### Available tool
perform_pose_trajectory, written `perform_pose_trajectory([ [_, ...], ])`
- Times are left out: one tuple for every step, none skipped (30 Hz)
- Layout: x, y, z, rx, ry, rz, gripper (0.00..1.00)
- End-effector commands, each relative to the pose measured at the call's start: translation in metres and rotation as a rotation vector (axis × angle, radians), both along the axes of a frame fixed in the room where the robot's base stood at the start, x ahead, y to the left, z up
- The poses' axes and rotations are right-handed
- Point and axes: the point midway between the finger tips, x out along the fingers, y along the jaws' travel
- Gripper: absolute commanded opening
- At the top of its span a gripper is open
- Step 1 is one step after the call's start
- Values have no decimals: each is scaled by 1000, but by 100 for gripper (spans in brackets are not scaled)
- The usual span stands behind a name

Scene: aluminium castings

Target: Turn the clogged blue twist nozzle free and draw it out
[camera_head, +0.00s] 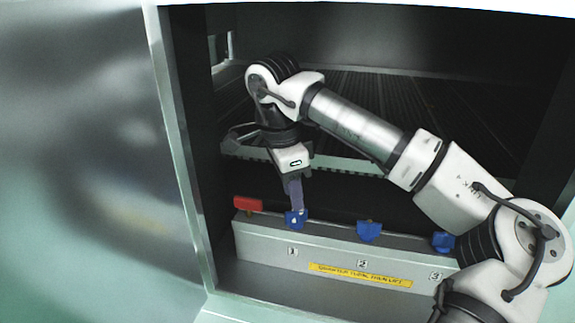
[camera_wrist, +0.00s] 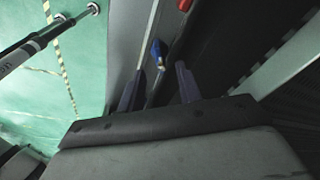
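Three blue twist nozzles stand on a grey block (camera_head: 340,262) in the head view, above labels 1, 2 and 3: the first (camera_head: 296,220), the second (camera_head: 369,231) and the third (camera_head: 443,242). None is visibly marked as clogged. My gripper (camera_head: 296,207) points down at the first nozzle, its purple fingers right at or just above it. In the wrist view my gripper's two fingers (camera_wrist: 160,75) are apart, with a blue nozzle (camera_wrist: 155,52) showing past the gap between the tips. I cannot tell whether they touch it.
A red handle (camera_head: 248,204) sits at the block's left end, close to the first nozzle. A yellow label (camera_head: 360,275) is on the block's front. The block stands in a dark cabinet with an open metal door (camera_head: 90,150) at left. A slatted bed (camera_head: 390,100) lies behind.

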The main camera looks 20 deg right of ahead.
Motion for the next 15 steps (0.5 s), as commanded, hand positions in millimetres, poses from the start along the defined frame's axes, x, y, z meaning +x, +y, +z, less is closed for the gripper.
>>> perform_pose_trajectory([
  [-1,-2,-8,1,2,0,35],
  [-1,-2,-13,1,1,0,35],
  [-1,-3,-20,2,1,1,35],
  [-1,-4,-23,2,1,0,35],
  [-1,-4,-27,1,1,-1,35],
  [-1,-5,-32,1,1,-1,35],
  [-1,-5,-35,0,1,0,35],
  [-1,-6,-37,0,1,0,35],
  [-1,-6,-40,0,0,0,35],
  [0,-6,-42,0,0,0,35],
  [0,-6,-43,0,-1,0,35],
  [0,-7,-44,0,-1,0,35],
  [0,-7,-45,0,-1,0,35],
  [0,-7,-45,0,-2,0,35],
  [0,-7,-46,0,-2,0,35],
])
